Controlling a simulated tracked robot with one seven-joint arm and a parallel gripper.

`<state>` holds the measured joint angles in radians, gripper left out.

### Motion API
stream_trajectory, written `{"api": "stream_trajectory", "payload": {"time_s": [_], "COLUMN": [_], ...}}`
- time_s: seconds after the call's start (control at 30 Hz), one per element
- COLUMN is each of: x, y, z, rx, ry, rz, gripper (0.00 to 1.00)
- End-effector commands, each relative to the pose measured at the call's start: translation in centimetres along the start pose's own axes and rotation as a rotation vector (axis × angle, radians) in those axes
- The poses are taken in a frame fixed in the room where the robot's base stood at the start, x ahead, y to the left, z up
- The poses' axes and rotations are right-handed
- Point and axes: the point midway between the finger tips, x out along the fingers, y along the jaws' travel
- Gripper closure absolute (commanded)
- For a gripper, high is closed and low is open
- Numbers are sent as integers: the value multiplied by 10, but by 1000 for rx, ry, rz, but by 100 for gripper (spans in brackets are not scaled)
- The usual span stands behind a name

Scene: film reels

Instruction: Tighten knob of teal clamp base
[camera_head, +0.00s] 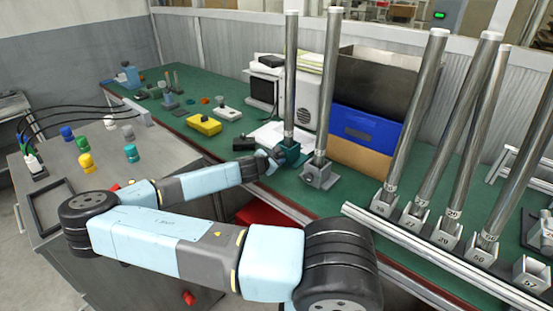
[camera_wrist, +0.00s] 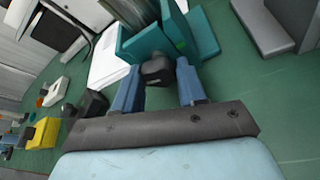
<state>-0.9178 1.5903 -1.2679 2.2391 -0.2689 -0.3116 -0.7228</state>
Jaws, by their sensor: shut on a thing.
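The teal clamp base (camera_head: 290,153) stands on the green bench with a tall metal post (camera_head: 291,80) upright in it. In the wrist view the teal base (camera_wrist: 204,34) fills the top middle. Its dark knob (camera_wrist: 157,70) faces my gripper (camera_wrist: 158,84), between the two blue fingertips. My gripper is shut on the knob. In the head view my gripper (camera_head: 272,162) reaches the base from the left, and the knob is hidden there behind the fingers.
A grey clamp base (camera_head: 319,177) with another post stands close on the right. A blue bin (camera_head: 366,125) is behind. A small black box (camera_head: 243,144) and a yellow box (camera_head: 204,125) lie to the left. Several numbered posts in grey bases stand farther right.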

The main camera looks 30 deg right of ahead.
Motion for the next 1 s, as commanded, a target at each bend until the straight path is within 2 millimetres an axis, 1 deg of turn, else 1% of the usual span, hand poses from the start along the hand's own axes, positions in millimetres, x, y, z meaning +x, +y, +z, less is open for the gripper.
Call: {"api": "stream_trajectory", "payload": {"time_s": [0.7,1.0], "x": [1,1], "y": [-4,-6], "z": [-2,-3], "rx": [624,855], "ry": [1,-1], "rz": [258,352], "gripper": [90,90]}}
